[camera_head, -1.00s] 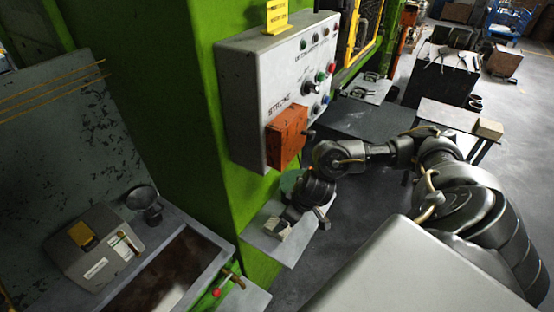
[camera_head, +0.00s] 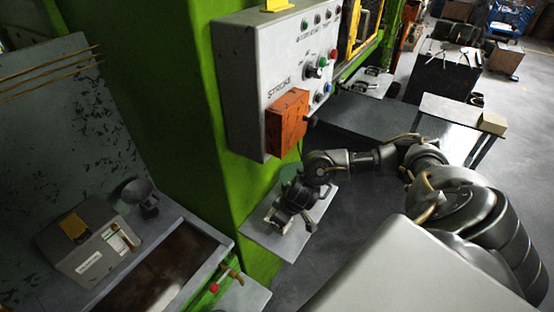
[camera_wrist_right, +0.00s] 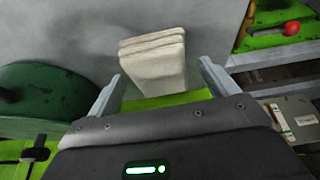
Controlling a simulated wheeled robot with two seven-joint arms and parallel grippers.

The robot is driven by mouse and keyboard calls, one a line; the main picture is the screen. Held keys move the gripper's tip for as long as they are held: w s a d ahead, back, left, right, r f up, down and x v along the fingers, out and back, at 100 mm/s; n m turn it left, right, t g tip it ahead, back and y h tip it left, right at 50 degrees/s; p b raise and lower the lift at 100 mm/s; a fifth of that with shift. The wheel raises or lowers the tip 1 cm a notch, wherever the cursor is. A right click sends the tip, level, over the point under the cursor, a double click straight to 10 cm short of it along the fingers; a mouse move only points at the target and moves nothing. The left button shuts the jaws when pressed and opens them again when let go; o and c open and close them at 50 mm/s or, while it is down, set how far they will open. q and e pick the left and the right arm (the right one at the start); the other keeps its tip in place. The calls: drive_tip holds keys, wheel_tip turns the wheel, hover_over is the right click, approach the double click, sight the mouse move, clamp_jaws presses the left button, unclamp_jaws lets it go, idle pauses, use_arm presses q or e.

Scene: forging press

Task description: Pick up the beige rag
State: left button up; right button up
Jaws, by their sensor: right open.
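The beige rag (camera_wrist_right: 155,52) is a folded, layered pad on a grey shelf (camera_head: 247,232) fixed to the green press. In the right wrist view it sits between the two fingers of my right gripper (camera_wrist_right: 160,72), with a gap on each side. The gripper is open. In the head view my right gripper (camera_head: 286,222) is low over the shelf and hides most of the rag. My left gripper is not in view.
A dark green round object (camera_wrist_right: 42,105) lies beside the rag on the shelf. The control box (camera_head: 250,100) with its orange block (camera_head: 287,122) hangs above the shelf. A tray with a red-knobbed valve (camera_head: 215,287) is at the lower left.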

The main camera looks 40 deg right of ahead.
drive_tip(key=shift+r, duration=0.1)
drive_tip(key=shift+s, duration=0.1)
drive_tip(key=c, duration=1.2)
drive_tip(key=shift+o, duration=0.2)
